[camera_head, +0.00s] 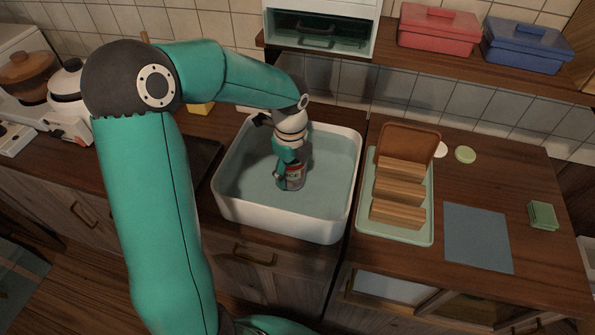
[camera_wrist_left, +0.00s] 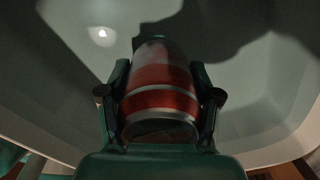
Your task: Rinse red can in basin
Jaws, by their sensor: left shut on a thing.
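The white basin (camera_head: 338,220) stands on the wooden counter with water inside it. My left gripper (camera_head: 286,172) reaches down into the basin and is shut on the red can (camera_head: 296,173), which has a pale band. In the left wrist view the red can (camera_wrist_left: 160,92) sits between the two fingers of the left gripper (camera_wrist_left: 160,105), inside the basin's pale walls (camera_wrist_left: 275,95). The can's lower part is hard to make out in the head view, so I cannot tell how deep it is. My right gripper is not in view.
Right of the basin, a green tray (camera_head: 428,225) holds several wooden slats and a brown board. A blue-grey mat (camera_head: 477,238) and a green sponge (camera_head: 542,215) lie further right. Red (camera_head: 438,30) and blue (camera_head: 526,47) boxes stand on the shelf. White appliances stand at left.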

